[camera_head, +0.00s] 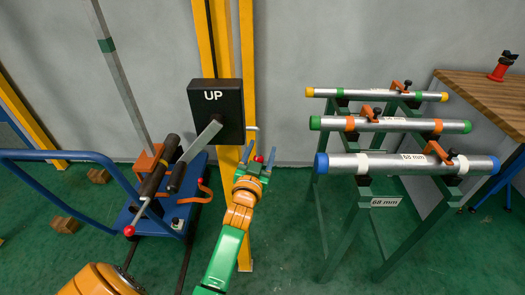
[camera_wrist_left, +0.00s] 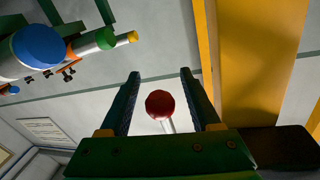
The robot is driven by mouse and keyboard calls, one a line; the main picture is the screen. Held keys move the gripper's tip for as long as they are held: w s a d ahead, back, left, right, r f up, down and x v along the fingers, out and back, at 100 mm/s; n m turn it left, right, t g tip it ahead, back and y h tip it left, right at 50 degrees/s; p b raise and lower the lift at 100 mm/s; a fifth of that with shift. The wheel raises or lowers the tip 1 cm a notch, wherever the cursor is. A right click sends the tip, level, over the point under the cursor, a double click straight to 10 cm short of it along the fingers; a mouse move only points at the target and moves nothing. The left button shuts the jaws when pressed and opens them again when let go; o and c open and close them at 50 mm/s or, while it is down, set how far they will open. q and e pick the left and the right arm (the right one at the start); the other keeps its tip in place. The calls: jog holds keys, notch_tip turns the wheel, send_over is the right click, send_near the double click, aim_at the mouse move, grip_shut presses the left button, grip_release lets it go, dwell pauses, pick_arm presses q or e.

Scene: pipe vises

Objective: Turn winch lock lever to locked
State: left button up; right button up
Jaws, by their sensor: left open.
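The winch is a black box (camera_head: 229,98) marked "UP" on a yellow post. A lever with a red ball knob (camera_head: 259,158) shows beside the post, below and right of the box. My left gripper (camera_head: 258,157) is open at this knob. In the left wrist view the red knob (camera_wrist_left: 160,104) and part of its pale stem (camera_wrist_left: 169,126) appear between the two spread fingers of the left gripper (camera_wrist_left: 160,75), with a gap on each side. The lever's base is hidden, and its lock position cannot be told. My right gripper is not in view.
A blue cart (camera_head: 148,219) with dark cylinders and a red-knobbed rod stands left of the post. Green stands at right carry silver pipes (camera_head: 390,126) with orange clamps. A wooden bench (camera_head: 483,93) is at far right. Green floor is clear between post and stands.

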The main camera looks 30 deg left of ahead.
pick_arm(q)
jog(key=shift+s+r, duration=0.1)
grip_shut()
dwell(1.2)
